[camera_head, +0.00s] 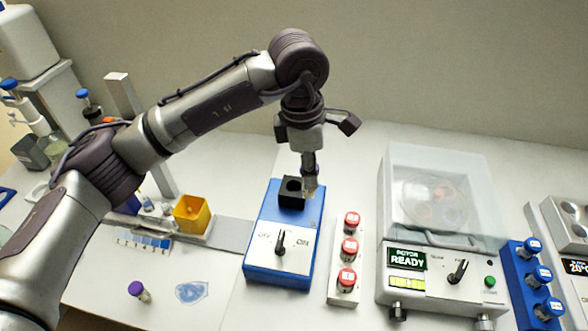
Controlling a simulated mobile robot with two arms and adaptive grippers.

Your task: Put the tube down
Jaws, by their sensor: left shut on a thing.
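My left gripper (309,167) points down above the blue vortex mixer (266,258) and is shut on a tube (311,186). Only a small pale lower part of the tube shows; its cap is hidden by the fingers. The tube appears just right of the mixer's black cup holder (291,193); I cannot tell whether it touches the mixer. The mixer has a white front panel with an OFF/ON knob. My right gripper is not in view.
A white rack (343,298) with red-capped tubes stands right of the mixer. Beyond it are a clear-lidded centrifuge (430,270) reading "ROTOR READY" and a blue rack (522,300). At left are a yellow container (191,214), a purple-capped tube (138,291) and a blue stain (192,292).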

